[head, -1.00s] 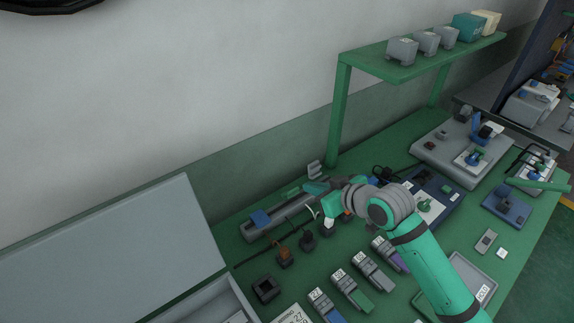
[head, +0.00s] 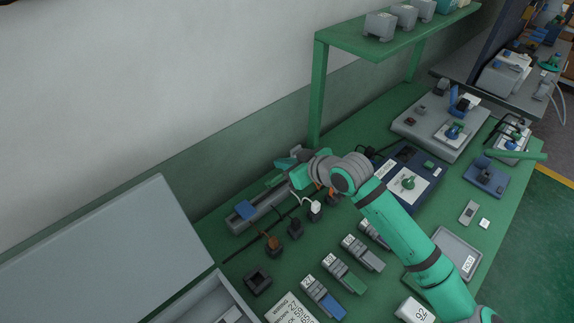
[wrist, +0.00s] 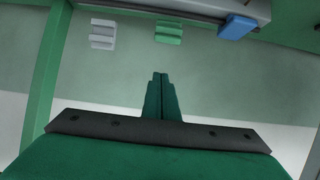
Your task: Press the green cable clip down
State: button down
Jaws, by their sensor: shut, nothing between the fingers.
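The green cable clip (wrist: 168,33) shows in the wrist view at the top, between a grey clip (wrist: 102,34) and a blue clip (wrist: 237,27), along the edge of a grey trunking (wrist: 190,7). My gripper (wrist: 160,77) is shut and empty, its fingertips apart from the green clip in the picture. In the head view my gripper (head: 287,162) is over the back of the bench, near the far end of the trunking (head: 263,214). The arm hides part of that end. The blue clip (head: 245,209) shows at the trunking's near end.
A green shelf (head: 385,38) on posts stands behind my arm, one post (head: 318,95) close by. Several dark sockets and a white plug (head: 314,207) lie in front of the trunking. A dark blue panel (head: 405,172) is to the right. A grey lidded box (head: 110,255) is at left.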

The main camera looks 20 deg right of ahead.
aim_at(274, 181)
jog(key=x, duration=0.6)
jog(key=shift+f, duration=0.1)
jog(key=shift+s+d+f, duration=0.2)
jog(key=shift+s+f, duration=0.35)
jog(key=shift+s, duration=0.2)
jog(key=shift+s+d+f, duration=0.25)
jog(key=shift+s+f, duration=0.35)
jog(key=shift+s, duration=0.2)
